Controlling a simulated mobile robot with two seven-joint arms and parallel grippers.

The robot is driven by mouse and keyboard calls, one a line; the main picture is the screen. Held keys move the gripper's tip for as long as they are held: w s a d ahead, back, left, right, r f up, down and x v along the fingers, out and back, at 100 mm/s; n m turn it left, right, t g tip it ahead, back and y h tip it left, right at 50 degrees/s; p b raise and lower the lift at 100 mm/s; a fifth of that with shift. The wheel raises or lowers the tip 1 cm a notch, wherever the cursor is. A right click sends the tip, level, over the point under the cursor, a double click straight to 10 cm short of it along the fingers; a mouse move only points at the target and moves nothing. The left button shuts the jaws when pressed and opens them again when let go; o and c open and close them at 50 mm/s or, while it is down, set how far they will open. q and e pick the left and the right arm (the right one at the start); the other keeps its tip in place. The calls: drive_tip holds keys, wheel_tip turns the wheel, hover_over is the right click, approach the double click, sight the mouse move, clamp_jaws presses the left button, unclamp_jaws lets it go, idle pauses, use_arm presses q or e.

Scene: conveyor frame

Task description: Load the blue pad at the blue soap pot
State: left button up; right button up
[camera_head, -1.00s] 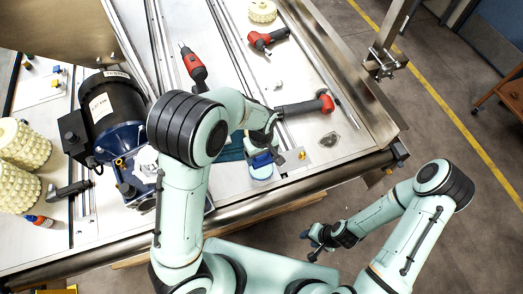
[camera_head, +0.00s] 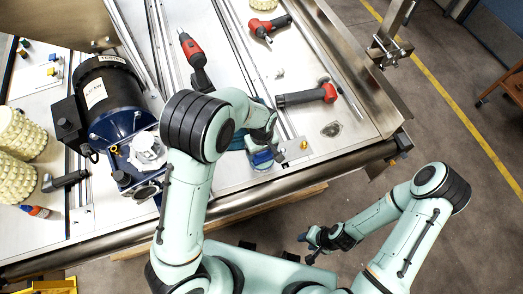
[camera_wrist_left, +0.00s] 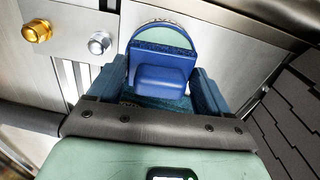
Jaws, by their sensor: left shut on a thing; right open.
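My left gripper (camera_head: 262,148) is shut on the blue pad (camera_head: 263,158), near the front edge of the conveyor frame. In the left wrist view the pad (camera_wrist_left: 160,75) is a blue block with a darker, rough-edged plate, between the two dark blue fingers. The blue soap pot (camera_wrist_left: 165,36), round with a blue rim and pale green inside, shows right behind the pad, which hides part of it. Whether the pad touches the soap cannot be told. My right gripper (camera_head: 320,241) is open and empty, off the frame's front edge.
A black and blue motor (camera_head: 105,110) stands left of my left arm. Red-and-black power tools lie on the frame (camera_head: 310,95) (camera_head: 194,58). A brass knob and a silver knob (camera_wrist_left: 99,43) stand beside the pot. Cream textured rolls (camera_head: 18,135) are at far left.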

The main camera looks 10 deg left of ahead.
use_arm(q)
drive_tip(key=shift+s+f+b, duration=0.1)
drive_tip(key=shift+f+b, duration=0.2)
drive_tip(key=shift+f, duration=0.3)
use_arm(e)
drive_tip(key=shift+s+f, duration=0.4)
idle(1.2)
use_arm(q)
drive_tip(key=shift+r, duration=0.1)
drive_tip(key=shift+r+p, duration=0.8)
drive_tip(key=shift+r, duration=0.8)
drive_tip(key=shift+r+p, duration=0.85)
drive_tip(key=shift+r, duration=1.05)
use_arm(e)
drive_tip(key=w+r, duration=0.4)
drive_tip(key=shift+w+r, duration=0.15)
drive_tip(key=shift+w, duration=0.1)
drive_tip(key=shift+s, duration=0.15)
